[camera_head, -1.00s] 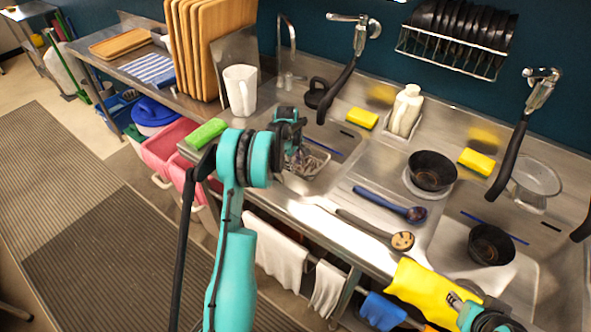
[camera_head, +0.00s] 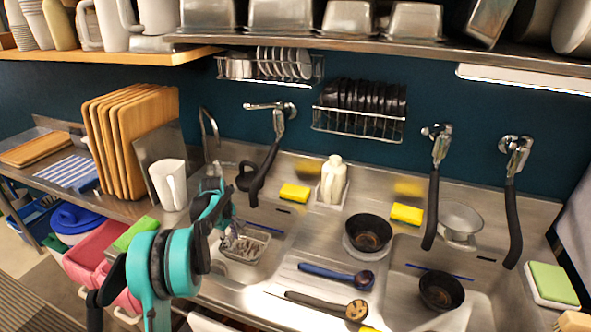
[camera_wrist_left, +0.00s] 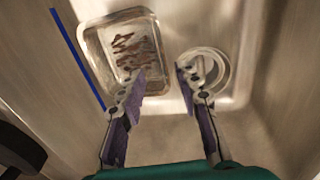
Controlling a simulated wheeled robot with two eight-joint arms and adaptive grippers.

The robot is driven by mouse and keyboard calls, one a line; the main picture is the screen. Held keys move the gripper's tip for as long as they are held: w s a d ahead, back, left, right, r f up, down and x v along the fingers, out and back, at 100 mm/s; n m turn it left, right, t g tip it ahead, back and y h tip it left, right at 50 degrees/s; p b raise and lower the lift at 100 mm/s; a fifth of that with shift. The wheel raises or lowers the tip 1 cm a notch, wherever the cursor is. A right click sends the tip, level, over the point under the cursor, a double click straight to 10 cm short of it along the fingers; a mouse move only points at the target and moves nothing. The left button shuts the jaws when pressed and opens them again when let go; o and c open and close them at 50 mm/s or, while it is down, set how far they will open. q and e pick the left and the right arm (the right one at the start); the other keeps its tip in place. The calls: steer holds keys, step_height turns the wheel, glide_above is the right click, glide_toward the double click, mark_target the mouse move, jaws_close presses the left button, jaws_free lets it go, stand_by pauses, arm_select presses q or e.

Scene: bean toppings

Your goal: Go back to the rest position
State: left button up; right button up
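My left gripper (camera_head: 220,212) hangs over the left part of the steel sink in the head view, beside a small metal tray (camera_head: 245,249). In the left wrist view my left gripper (camera_wrist_left: 160,82) has its two fingers apart with nothing between them. The metal tray (camera_wrist_left: 128,48) with dark strips in it lies below, and a round drain (camera_wrist_left: 206,72) shows by the right finger. My right gripper is out of the head view.
Two black bowls (camera_head: 368,233) (camera_head: 441,290), a blue ladle (camera_head: 337,275), yellow sponges (camera_head: 294,192) and a white bottle (camera_head: 334,181) stand around the sink. A white mug (camera_head: 169,185) and cutting boards (camera_head: 130,140) stand at left. Shelves hang above.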

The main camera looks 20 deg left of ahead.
arm_select(q)
steer(key=s+d+r+m+t, duration=0.3)
steer(key=s+d+r+m, duration=0.6)
steer(key=s+d+r, duration=0.55)
steer(key=s+d+f+m+t, duration=0.2)
steer(key=s+d+m, duration=0.6)
steer(key=s, duration=0.7)
steer(key=shift+s+d+f, duration=0.35)
steer(key=shift+d+f, duration=0.1)
steer(key=shift+d, duration=0.8)
